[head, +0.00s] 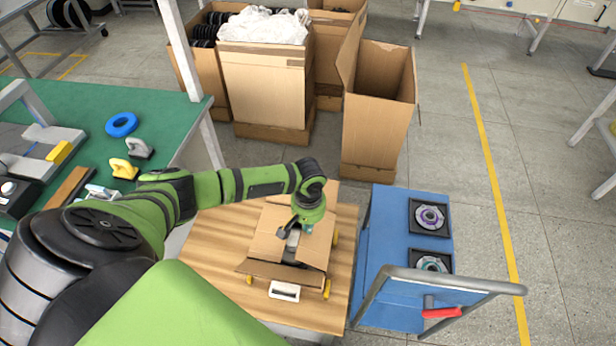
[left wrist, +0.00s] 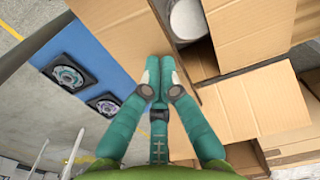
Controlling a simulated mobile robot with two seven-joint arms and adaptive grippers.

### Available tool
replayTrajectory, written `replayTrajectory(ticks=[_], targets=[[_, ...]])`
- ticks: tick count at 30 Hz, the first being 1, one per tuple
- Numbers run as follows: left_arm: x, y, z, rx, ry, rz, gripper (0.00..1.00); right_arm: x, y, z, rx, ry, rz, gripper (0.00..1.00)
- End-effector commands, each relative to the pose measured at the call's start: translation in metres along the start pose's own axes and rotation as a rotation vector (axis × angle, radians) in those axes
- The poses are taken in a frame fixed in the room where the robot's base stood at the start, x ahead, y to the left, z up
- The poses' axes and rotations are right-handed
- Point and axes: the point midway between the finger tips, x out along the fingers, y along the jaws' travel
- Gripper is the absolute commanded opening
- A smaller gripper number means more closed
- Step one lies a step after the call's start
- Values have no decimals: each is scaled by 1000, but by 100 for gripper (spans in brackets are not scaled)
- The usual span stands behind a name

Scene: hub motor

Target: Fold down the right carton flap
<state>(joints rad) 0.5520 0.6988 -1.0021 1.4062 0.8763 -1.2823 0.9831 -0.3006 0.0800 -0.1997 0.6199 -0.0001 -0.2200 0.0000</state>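The open carton (head: 272,246) sits on the wooden table top, with a dark and grey part (head: 292,248) showing in its opening. Its right flap (head: 317,247) stands out on the right side; I cannot tell its exact angle. In the left wrist view, this flap (left wrist: 118,32) seems to be the cardboard panel between the opening and the blue cart. My left gripper (head: 287,232) is over the carton. Its teal fingers (left wrist: 160,68) are together with nothing visible between them, and their tips overlap the flap's edge; contact is unclear. My right gripper is out of view.
A blue cart (head: 385,230) with two black-framed round parts and a grey handle stands right of the table. Tall cartons (head: 375,120) stand on the floor behind. A green workbench (head: 75,120) with tools is at left. Clear floor lies right of the cart.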

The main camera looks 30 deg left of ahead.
Motion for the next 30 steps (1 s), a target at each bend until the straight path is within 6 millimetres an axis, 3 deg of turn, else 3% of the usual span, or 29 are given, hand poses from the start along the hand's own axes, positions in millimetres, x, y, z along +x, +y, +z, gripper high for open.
replayTrajectory(ticks=[30], targets=[[43, 0, 0, 0, -1, -1, 0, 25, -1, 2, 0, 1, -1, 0]])
